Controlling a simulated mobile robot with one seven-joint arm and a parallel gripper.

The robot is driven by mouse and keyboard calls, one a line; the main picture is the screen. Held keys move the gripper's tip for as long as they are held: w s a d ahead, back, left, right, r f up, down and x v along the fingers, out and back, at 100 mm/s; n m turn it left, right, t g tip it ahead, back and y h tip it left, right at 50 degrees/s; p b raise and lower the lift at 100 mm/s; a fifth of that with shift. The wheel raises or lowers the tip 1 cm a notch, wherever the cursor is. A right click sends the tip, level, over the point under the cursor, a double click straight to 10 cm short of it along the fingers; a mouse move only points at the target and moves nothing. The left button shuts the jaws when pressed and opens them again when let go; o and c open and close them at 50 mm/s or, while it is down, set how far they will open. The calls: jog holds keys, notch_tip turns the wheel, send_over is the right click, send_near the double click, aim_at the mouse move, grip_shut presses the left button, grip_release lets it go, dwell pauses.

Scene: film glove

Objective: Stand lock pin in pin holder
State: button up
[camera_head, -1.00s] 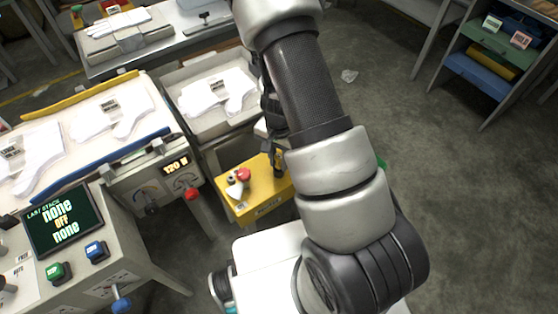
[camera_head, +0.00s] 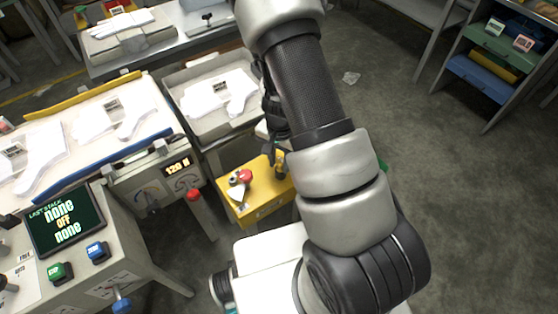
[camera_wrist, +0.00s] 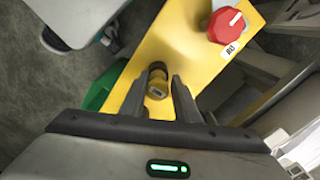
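My gripper (camera_wrist: 160,92) is over the yellow box (camera_wrist: 185,40), pointing down at its top. A short dark and brass cylinder, seemingly the lock pin (camera_wrist: 157,84), is between the two fingers, which are close on both sides of it. The fingers look shut on it. Its lower end is hidden, so I cannot tell whether it sits in a holder. I cannot make out the pin holder as a separate thing. In the head view the yellow box (camera_head: 262,208) is left of my arm, and my gripper (camera_head: 278,164) is over its far right part.
A red knob (camera_wrist: 227,24) is on the box top, near my gripper. It also shows in the head view (camera_head: 245,175), beside pale parts. A green part (camera_wrist: 100,90) shows beside the box. A grey tray (camera_head: 213,130) with white glove shapes and a control console (camera_head: 105,262) stand left.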

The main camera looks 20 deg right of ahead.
jog(key=s+a+r+n+t+y+p, duration=0.1)
jog(key=a+r+n+p, duration=0.1)
jog(key=r, duration=1.3)
jog(key=s+a+r+n+t+y+p, duration=0.1)
jog(key=a+r+n+p, duration=0.15)
jog(key=r, duration=1.25)
jog(key=s+d+r+n+t+h, duration=0.2)
jog(key=s+r+n, duration=0.3)
jog(key=s+r, duration=0.7)
notch_tip(320, 180, up, 2)
jog(key=shift+s+t+b, duration=0.3)
jog(key=shift+t+b, duration=0.05)
jog(key=shift+t, duration=0.35)
jog(key=shift+a, duration=0.1)
